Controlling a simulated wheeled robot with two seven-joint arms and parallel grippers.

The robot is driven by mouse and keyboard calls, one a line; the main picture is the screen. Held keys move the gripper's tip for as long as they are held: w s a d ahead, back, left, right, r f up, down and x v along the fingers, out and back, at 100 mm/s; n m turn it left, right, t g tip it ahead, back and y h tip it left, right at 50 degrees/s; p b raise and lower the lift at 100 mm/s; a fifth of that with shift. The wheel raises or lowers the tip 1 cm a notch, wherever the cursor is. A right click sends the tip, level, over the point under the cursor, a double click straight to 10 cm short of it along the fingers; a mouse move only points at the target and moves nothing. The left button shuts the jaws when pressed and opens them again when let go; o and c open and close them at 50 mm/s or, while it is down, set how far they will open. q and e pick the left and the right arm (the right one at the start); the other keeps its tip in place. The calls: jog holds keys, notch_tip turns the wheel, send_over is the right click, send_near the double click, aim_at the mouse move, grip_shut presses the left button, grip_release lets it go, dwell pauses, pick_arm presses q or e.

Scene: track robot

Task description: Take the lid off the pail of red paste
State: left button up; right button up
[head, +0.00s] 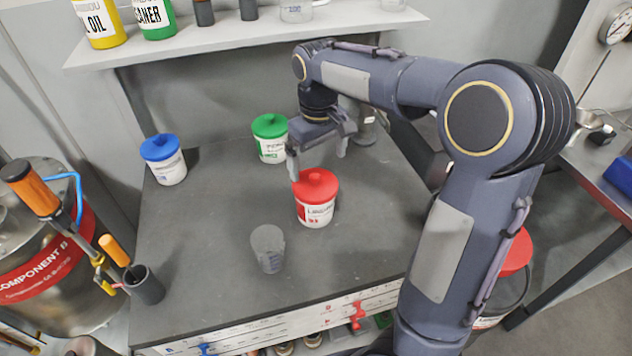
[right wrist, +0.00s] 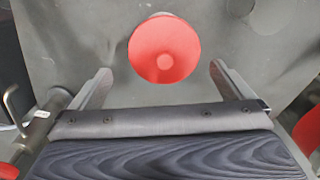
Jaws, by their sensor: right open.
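The pail of red paste (head: 315,212) stands upright on the grey workbench, a white tub with its red lid (head: 317,184) on. In the right wrist view the red lid (right wrist: 164,49) shows from above, between and just beyond the two fingertips. My right gripper (head: 318,162) is open and empty, above and slightly behind the lid; in the right wrist view its fingers (right wrist: 160,75) are spread wider than the lid and apart from it. My left gripper is not in view.
A blue-lidded pail (head: 164,160) and a green-lidded pail (head: 270,138) stand at the back of the workbench (head: 210,230). A clear measuring cup (head: 268,248) stands in front of the red pail. A shelf (head: 250,42) with bottles runs above.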

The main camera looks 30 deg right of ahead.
aim_at(315, 176)
jog(key=f, duration=0.5)
jog(key=shift+w+a+f, duration=0.1)
jog(key=shift+a+f, duration=0.05)
jog(key=shift+a, duration=0.1)
jog(key=c, duration=0.7)
